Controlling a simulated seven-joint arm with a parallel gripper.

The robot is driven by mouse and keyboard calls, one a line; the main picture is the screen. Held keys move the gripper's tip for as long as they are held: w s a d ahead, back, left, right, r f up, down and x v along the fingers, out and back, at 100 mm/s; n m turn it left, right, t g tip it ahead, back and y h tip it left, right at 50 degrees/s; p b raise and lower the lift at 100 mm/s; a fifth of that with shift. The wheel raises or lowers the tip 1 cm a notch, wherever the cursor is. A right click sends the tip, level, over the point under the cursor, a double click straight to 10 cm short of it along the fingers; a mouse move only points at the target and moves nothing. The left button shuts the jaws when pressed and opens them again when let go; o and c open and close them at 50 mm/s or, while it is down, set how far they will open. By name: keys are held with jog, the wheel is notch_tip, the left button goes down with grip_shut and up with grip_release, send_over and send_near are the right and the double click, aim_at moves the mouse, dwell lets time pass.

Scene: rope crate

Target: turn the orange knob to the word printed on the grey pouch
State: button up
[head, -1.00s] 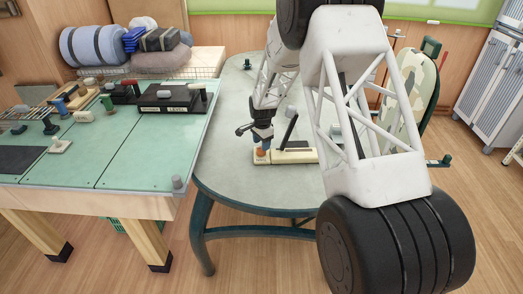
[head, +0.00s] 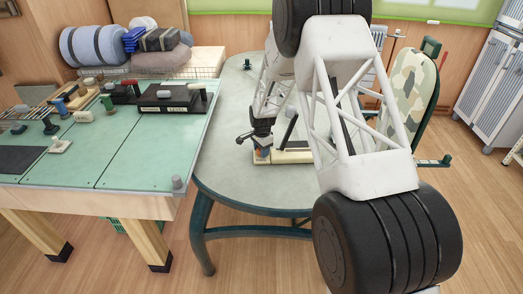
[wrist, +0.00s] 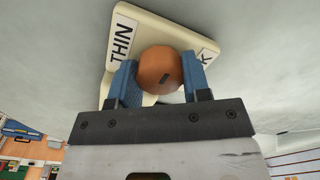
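The orange knob (wrist: 160,70) sits on a cream base (wrist: 150,28) on the grey table; in the head view the knob (head: 262,154) is partly hidden under my gripper (head: 261,136). In the wrist view my gripper (wrist: 161,80) has one blue finger on each side of the knob, and both seem to touch it. A short dark mark on the knob tilts toward the upper right. A label reading THIN (wrist: 122,40) is left of the knob. A label at right (wrist: 207,54) is mostly hidden; a K shows. I cannot identify a grey pouch with a readable word.
A dark upright lever (head: 290,127) stands on the base beside the knob. The green bench (head: 130,150) at left holds a black labelled box (head: 172,99) and several small fixtures. Rolled bundles (head: 94,45) lie behind. The grey table's front (head: 235,190) is clear.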

jog(key=shift+n, duration=0.3)
jog(key=n, duration=0.8)
dwell(0.4)
jog(key=shift+n, duration=0.3)
jog(key=o, duration=0.6)
jog(key=shift+o, duration=0.2)
jog(key=shift+r, duration=0.1)
notch_tip(320, 180, up, 7)
jog(key=shift+f, duration=0.15)
jog(key=shift+r, duration=0.5)
